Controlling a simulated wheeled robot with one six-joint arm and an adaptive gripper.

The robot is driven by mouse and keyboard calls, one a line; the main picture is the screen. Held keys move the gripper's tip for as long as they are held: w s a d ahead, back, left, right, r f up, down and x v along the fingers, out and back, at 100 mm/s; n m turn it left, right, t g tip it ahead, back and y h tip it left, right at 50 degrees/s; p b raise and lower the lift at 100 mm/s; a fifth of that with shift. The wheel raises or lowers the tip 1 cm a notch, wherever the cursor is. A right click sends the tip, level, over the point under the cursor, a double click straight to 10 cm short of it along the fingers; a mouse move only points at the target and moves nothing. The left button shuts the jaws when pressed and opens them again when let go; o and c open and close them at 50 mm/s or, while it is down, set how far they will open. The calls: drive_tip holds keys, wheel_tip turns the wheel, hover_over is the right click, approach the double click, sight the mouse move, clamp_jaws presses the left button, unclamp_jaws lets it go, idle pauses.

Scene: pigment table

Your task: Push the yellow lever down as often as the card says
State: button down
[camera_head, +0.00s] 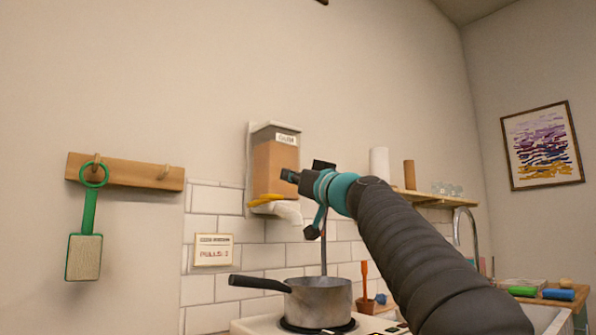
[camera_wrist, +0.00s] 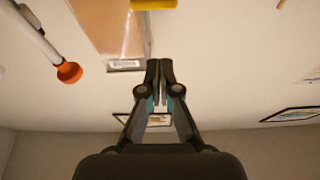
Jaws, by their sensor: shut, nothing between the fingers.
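The yellow lever (camera_head: 264,200) sticks out at the bottom of a wall dispenser (camera_head: 275,168) with brown filling and a small label. In the wrist view the lever (camera_wrist: 153,4) is cut off by the top edge. The card (camera_head: 213,250) hangs on the tiles at lower left of the dispenser; its larger line seems to read "PULLS: 2", but the digit is small. My gripper (camera_head: 286,175) is shut and empty, in front of the dispenser's right side, above lever height in the picture. In the wrist view its closed fingertips (camera_wrist: 159,66) are apart from the lever.
A saucepan (camera_head: 318,302) stands on the hob below the dispenser. A green paddle (camera_head: 85,255) hangs from a wooden peg rail (camera_head: 125,172) at left. A shelf (camera_head: 425,198) and a tap (camera_head: 465,225) are at right.

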drive_tip(key=w+a+f, duration=0.2)
drive_tip(key=w, duration=0.1)
drive_tip(key=shift+w+a+f, duration=0.2)
drive_tip(key=shift+w+f, duration=0.05)
drive_tip(key=shift+w, duration=0.05)
idle(0.3)
wheel_tip(320, 180, down, 5)
drive_tip(key=b, duration=0.7)
drive_tip(key=shift+r, duration=0.15)
drive_tip(key=b+v, duration=0.5)
drive_tip(key=v, duration=0.4)
drive_tip(key=shift+s+d, duration=0.15)
drive_tip(key=shift+s, duration=0.15)
idle(0.3)
